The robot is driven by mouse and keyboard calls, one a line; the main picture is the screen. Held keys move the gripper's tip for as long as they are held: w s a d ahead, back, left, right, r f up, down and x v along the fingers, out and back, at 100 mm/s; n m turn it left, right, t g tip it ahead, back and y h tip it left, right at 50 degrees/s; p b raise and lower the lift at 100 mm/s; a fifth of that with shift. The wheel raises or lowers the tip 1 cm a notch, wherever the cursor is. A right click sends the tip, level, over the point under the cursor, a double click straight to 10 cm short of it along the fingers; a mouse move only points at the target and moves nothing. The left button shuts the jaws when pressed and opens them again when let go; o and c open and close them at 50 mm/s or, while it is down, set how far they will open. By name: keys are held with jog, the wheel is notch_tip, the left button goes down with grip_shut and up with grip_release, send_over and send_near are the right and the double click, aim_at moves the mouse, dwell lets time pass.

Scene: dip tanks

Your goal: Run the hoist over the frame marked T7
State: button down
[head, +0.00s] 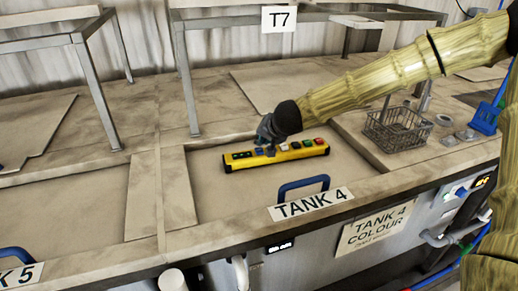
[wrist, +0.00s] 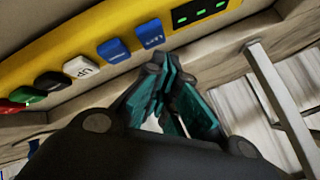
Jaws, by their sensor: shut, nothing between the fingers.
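The yellow control pendant (head: 275,157) lies on the lid of Tank 4. In the wrist view the pendant (wrist: 60,40) shows red, green and black buttons, a white button (wrist: 82,67) that seems to read "UP", two blue buttons and a dark display (wrist: 198,12) with green marks. My gripper (head: 268,143) is shut and empty at the pendant's blue buttons. In the wrist view its fingertips (wrist: 166,65) are close to the blue button (wrist: 150,33) nearest the display; I cannot tell whether they touch. The T7 sign (head: 279,19) hangs on a grey metal frame (head: 186,75) behind. No hoist is visible.
A blue handle (head: 303,186) and the TANK 4 sign (head: 310,203) are at the lid's front edge. A wire basket (head: 397,130) stands to the right. Another metal frame (head: 95,85) stands at left. The lid left of the pendant is clear.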

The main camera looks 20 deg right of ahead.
aim_at(262, 149)
jog(key=shift+r+p, duration=2.5)
jog(key=shift+p, duration=0.05)
